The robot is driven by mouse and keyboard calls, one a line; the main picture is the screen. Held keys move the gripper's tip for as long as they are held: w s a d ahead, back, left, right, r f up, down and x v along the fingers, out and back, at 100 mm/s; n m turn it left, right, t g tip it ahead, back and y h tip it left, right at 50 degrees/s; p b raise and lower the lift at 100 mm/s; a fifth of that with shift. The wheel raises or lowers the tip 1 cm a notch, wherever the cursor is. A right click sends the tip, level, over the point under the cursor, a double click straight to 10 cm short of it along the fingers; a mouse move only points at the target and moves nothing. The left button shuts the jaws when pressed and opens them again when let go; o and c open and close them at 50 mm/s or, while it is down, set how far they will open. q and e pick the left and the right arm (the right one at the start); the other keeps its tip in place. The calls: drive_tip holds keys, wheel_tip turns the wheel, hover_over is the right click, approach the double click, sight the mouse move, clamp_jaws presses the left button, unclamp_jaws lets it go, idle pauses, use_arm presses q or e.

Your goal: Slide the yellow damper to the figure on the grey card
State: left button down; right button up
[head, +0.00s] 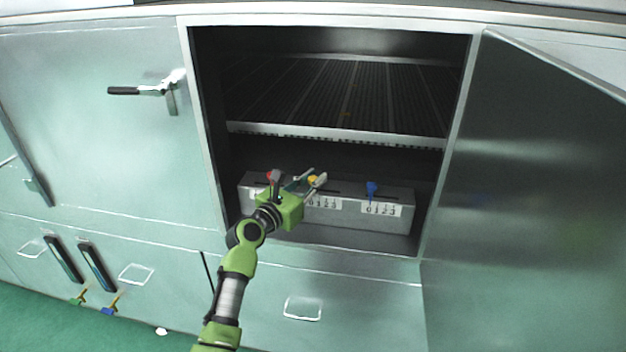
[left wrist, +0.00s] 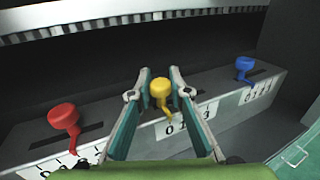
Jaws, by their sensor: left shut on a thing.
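The yellow damper (head: 313,180) is the middle one of three levers on a grey box (head: 340,217) inside the open cabinet. In the left wrist view its round yellow knob (left wrist: 160,88) sits between the two fingers, with its pointer down toward a white scale plate (left wrist: 188,121) marked 0 to 3. The pointer tip is at the low-number end; I cannot tell the exact figure. My left gripper (head: 311,177) is shut on the yellow damper. I cannot make out a grey card in either view. My right gripper is not in view.
A red damper (left wrist: 64,119) stands left of the gripper and a blue damper (head: 371,188) right, each by its own scale. A slatted shelf (head: 335,132) hangs above the box. The open door (head: 530,180) stands at the right.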

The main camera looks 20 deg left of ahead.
sight(328, 191)
use_arm(q)
drive_tip(key=d+p, duration=0.2)
drive_tip(key=d, duration=0.1)
drive_tip(key=shift+w+d+r, duration=0.15)
drive_tip(key=shift+w+d, duration=0.05)
drive_tip(key=shift+w, duration=0.15)
drive_tip(key=shift+w+d, duration=0.1)
drive_tip(key=shift+d, duration=0.2)
drive_tip(key=shift+f, duration=0.2)
drive_tip(key=c, duration=1.9)
unclamp_jaws()
drive_tip(key=s+a, duration=0.2)
drive_tip(key=s, duration=1)
drive_tip(key=shift+d, duration=0.1)
